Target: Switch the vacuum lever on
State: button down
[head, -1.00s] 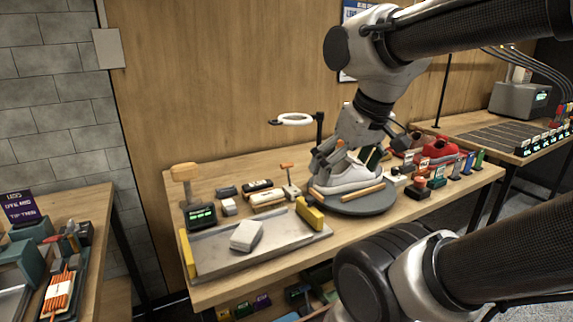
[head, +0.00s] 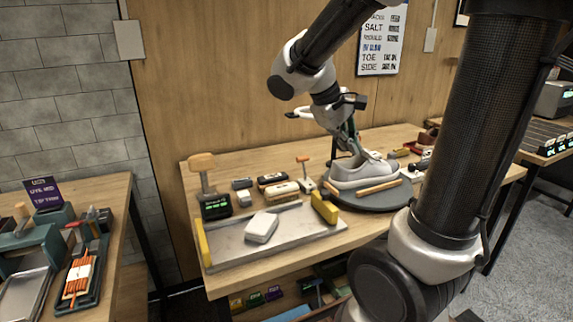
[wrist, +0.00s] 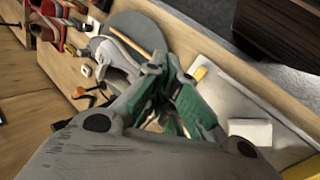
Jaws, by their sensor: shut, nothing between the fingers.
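A small lever with an orange handle (head: 304,160) stands on a pale base on the workbench, left of the grey sneaker (head: 362,171). It also shows in the wrist view (wrist: 92,92). No label is readable, so I cannot tell its setting. The sneaker sits on a dark round turntable (head: 384,204) with wooden-handled sticks lying on it. My gripper (head: 351,149) is over the back of the sneaker, right of the lever and apart from it.
A metal tray (head: 235,246) with yellow end blocks (head: 324,208) holds a white block (head: 261,228). A wooden-topped upright post (head: 202,164) and a green-lit display (head: 216,206) stand at the left. Brushes (head: 279,190) lie between the display and the lever.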

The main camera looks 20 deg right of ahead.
aim_at(304, 168)
jog(key=w+a+f+n+h, duration=0.1)
jog(key=w+f+n+h, duration=0.15)
jog(key=w, duration=0.45)
jog(key=w+a+f+n+h, duration=0.1)
jog(key=w+a+f+h, duration=0.15)
jog(key=w, duration=0.35)
jog(key=w+a+f+n+t+h, duration=0.2)
jog(key=w+a+f+n+t, duration=0.3)
jog(key=w+a+f, duration=0.3)
jog(key=w+f+t, duration=0.1)
jog(key=w+f, duration=0.1)
jog(key=w, duration=0.2)
jog(key=shift+a, duration=0.35)
jog(key=shift+d+f+n, duration=0.1)
jog(key=shift+n, duration=0.15)
jog(key=x, duration=1)
